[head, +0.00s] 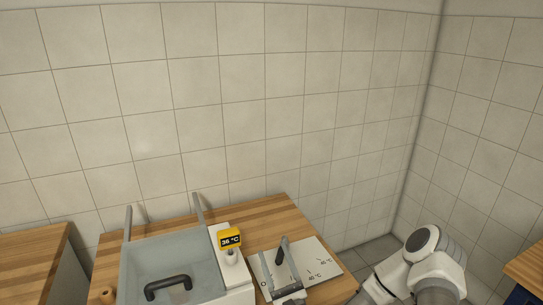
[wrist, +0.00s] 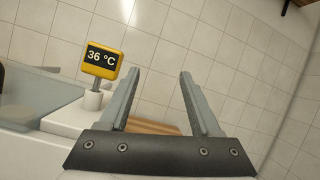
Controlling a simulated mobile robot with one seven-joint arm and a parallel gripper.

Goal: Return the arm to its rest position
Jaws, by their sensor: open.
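My gripper (wrist: 160,73) is open in the wrist view, its two grey fingers apart with nothing between them. The tiled wall is behind the fingertips, and a yellow display reading 36 °C (wrist: 102,61) stands to their left. The white links of my arm (head: 420,265) show at the lower right of the head view.
A wooden counter (head: 283,217) bears a grey tank (head: 138,262) with a black handle (head: 167,287). Right of it are the yellow display (head: 230,238) and a white panel (head: 322,262) with an upright dark lever (head: 283,250). Other wooden counters stand at both sides.

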